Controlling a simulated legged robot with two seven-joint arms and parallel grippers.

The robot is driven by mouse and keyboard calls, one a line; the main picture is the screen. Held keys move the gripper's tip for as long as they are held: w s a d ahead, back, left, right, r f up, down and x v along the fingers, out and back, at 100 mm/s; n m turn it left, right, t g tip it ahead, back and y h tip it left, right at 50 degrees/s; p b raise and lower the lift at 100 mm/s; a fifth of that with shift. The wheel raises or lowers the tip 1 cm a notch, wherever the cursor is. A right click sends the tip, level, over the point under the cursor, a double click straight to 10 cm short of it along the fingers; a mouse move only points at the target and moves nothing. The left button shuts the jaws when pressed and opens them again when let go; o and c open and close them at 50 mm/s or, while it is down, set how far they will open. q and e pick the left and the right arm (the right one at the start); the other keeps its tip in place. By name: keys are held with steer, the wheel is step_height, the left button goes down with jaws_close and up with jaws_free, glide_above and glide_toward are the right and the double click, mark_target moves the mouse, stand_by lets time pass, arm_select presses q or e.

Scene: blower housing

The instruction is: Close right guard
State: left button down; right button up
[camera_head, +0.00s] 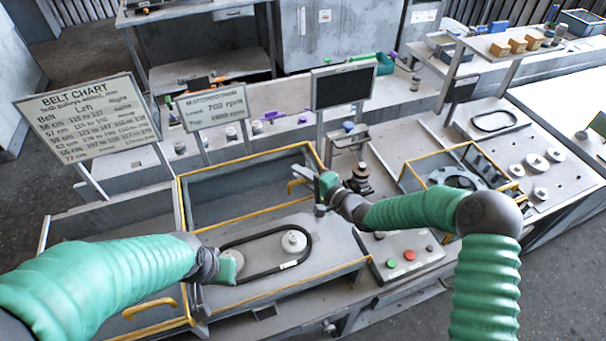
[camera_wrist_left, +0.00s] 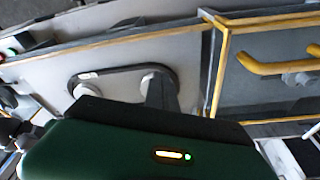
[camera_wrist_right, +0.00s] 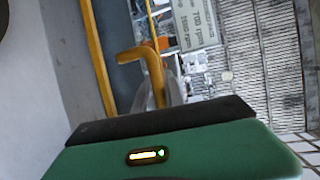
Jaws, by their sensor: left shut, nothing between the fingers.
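A yellow-edged guard (camera_head: 248,151) stands raised behind the belt bed in the head view, with a yellow handle (camera_head: 297,187) at its right end. My right gripper (camera_head: 316,190) is at this handle. In the right wrist view the yellow handle (camera_wrist_right: 140,54) runs down to the fingers; whether they are closed on it is unclear. Another yellow handle (camera_head: 150,306) is at the lower left on a second yellow-edged panel. My left gripper (camera_head: 228,266) is shut and empty, over the left end of the belt bed. Its finger also shows in the left wrist view (camera_wrist_left: 161,91).
A black belt (camera_head: 308,250) loops around pale pulleys (camera_head: 294,241) on the grey bed. A button panel (camera_head: 408,255) lies to the right. A belt chart sign (camera_head: 88,115) and a dark screen (camera_head: 343,88) stand behind. A second yellow-edged enclosure (camera_head: 425,157) is further right.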

arm_select(q)
steer(key=shift+a+f, duration=0.1)
steer(key=shift+a, duration=0.55)
arm_select(e)
steer(key=shift+s+a, duration=0.1)
steer(key=shift+a, duration=0.5)
jaws_close()
arm_select(q)
steer(key=shift+a+f, duration=0.1)
steer(key=shift+a, duration=0.3)
arm_select(e)
steer(key=shift+a+f, duration=0.15)
steer(key=shift+a, duration=0.1)
arm_select(q)
steer(key=shift+s+d, duration=0.15)
steer(key=shift+d, duration=0.35)
arm_select(e)
steer(key=shift+d, duration=0.7)
arm_select(q)
steer(key=shift+s+a, duration=0.1)
